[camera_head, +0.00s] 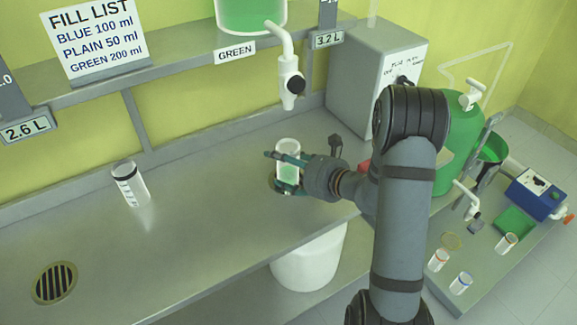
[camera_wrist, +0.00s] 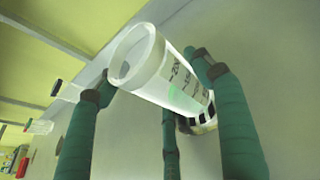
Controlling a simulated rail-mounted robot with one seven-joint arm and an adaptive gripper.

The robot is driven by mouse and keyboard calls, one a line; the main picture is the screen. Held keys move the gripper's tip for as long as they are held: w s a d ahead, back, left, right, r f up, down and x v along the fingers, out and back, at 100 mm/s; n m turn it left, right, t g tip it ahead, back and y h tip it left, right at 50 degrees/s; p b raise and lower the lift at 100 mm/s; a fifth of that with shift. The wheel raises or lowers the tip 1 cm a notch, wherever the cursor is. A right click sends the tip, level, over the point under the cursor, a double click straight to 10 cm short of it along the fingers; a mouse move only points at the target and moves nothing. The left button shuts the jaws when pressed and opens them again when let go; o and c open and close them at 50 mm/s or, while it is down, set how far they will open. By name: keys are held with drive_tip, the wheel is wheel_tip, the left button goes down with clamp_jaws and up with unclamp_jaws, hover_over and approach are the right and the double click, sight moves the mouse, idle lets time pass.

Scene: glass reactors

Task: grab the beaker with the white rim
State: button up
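The beaker with the white rim (camera_head: 288,147) is a clear, graduated glass with green in its lower part. It stands upright near the front edge of the steel counter in the head view; I cannot tell if its base touches the counter. My gripper (camera_head: 286,172) reaches it from the right, with its teal fingers around it. In the wrist view the beaker (camera_wrist: 150,65) sits between my gripper's fingers (camera_wrist: 160,85), which appear to touch it on both sides. The fingers hide part of its lower wall.
A black-rimmed beaker (camera_head: 130,184) stands on the counter to the left, behind a round drain (camera_head: 54,284). A white tap (camera_head: 290,80) hangs above and behind my gripper. A grey box (camera_head: 372,75) stands behind right. A white bin (camera_head: 308,262) is below the counter edge.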

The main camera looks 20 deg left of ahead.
drive_tip(key=c, duration=0.7)
drive_tip(key=shift+c, duration=0.5)
drive_tip(key=shift+r, duration=0.15)
